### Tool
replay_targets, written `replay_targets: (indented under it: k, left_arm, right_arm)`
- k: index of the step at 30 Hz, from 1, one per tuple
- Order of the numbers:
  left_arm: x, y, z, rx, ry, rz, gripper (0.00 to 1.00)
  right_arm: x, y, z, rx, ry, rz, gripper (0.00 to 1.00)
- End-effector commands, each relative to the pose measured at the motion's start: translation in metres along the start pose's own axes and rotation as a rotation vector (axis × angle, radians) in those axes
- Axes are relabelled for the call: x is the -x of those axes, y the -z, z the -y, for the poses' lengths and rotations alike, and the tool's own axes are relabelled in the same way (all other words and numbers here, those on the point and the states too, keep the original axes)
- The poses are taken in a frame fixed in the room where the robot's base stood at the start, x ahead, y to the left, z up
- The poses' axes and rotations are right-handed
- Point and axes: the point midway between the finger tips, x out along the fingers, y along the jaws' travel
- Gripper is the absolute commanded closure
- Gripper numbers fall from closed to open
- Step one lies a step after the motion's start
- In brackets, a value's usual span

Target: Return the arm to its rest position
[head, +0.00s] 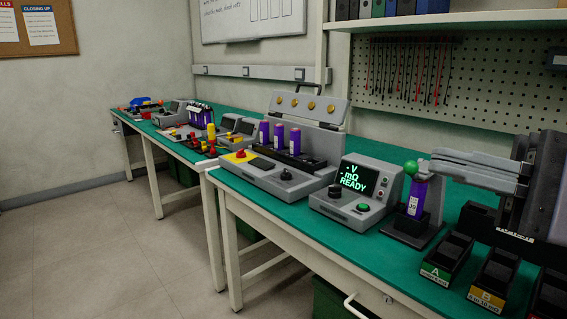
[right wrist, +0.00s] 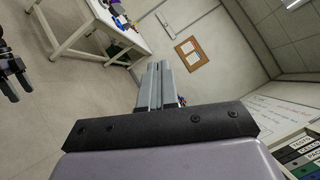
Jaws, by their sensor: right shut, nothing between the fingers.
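My right gripper (head: 426,165) is at the right of the head view, above the bench. Its grey fingers point left and are shut with nothing between them; they also show in the right wrist view (right wrist: 160,82). In the head view the fingertips appear beside a green ball (head: 411,168) and the top of a purple cell (head: 416,198) standing in a dark holder. I cannot tell the exact gap between them. My left gripper does not show in the head view.
A grey meter (head: 352,195) reading "READY" and a grey fixture (head: 275,175) with several purple cells stand left on the green bench (head: 285,229). Dark bins, including A (head: 447,258) and B (head: 494,277), lie below my right arm. A pegboard (head: 470,85) and shelf are behind.

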Motion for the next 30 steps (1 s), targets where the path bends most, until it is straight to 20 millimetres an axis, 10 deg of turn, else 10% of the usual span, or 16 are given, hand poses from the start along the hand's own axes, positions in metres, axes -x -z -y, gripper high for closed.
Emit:
replay_targets:
  k: [11, 21, 22, 30]
  left_arm:
    - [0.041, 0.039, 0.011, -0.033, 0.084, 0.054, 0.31]
    - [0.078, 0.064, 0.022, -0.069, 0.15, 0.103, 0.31]
    - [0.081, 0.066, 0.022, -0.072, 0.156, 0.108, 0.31]
    - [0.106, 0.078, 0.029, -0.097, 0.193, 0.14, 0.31]
  right_arm:
    - [0.014, 0.086, 0.01, -1.498, 0.595, 0.2, 1.0]
    - [0.068, 0.146, -0.124, -2.666, 1.427, 0.499, 1.0]
    - [0.073, 0.145, -0.141, 2.665, -1.483, -0.524, 1.0]
    - [0.102, 0.09, -0.283, 1.669, -1.375, -0.551, 1.0]
